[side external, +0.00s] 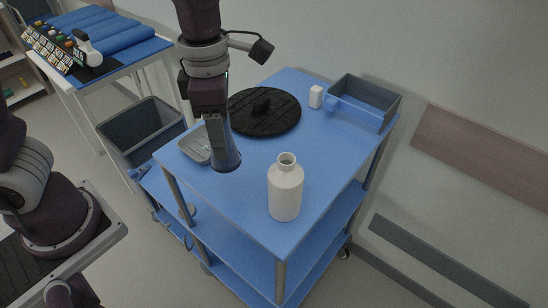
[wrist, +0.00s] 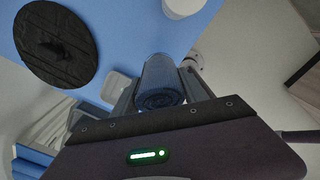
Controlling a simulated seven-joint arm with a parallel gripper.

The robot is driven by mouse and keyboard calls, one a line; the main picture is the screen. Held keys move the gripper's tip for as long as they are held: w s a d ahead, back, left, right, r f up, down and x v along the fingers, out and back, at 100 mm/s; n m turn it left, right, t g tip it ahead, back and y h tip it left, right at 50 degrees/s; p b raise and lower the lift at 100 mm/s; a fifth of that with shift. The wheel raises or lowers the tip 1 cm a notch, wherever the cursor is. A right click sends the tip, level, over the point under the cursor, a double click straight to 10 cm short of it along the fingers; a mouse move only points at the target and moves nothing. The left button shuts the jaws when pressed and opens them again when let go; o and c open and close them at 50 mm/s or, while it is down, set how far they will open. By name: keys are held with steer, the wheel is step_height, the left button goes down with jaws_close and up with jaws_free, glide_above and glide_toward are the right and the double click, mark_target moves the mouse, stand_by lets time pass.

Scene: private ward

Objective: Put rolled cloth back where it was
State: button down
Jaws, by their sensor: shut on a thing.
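The rolled cloth (wrist: 160,85) is dark blue, and its spiral end faces the camera in the wrist view. My gripper (wrist: 160,98) is shut on it, with one finger on each side. In the side external view my gripper (side external: 215,135) points down over the near left part of the blue cart top (side external: 245,185), and the cloth (side external: 228,160) shows at its lower end. I cannot tell whether the cloth touches the cart top. Several blue rolls (side external: 110,35) lie side by side on a separate table at the back left.
A white bottle (side external: 286,190) stands at the cart's near right. A black round disc (side external: 270,112) with a dark thing on it lies behind my gripper. A small grey tray (side external: 196,147) is left, a grey-blue bin (side external: 368,98) back right, a small white box (side external: 316,97) beside it.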

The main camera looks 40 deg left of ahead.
steer(key=w+d+r, duration=0.1)
steer(key=w+d, duration=0.3)
steer(key=w, duration=0.5)
steer(key=w+d+r, duration=0.1)
steer(key=w+d, duration=0.3)
steer(key=w, duration=0.5)
step_height(320, 180, down, 10)
steer(key=shift+w, duration=0.1)
steer(key=shift+a+f, duration=0.1)
steer(key=c, duration=0.6)
jaws_free()
step_height(320, 180, up, 12)
steer(key=shift+r, duration=0.2)
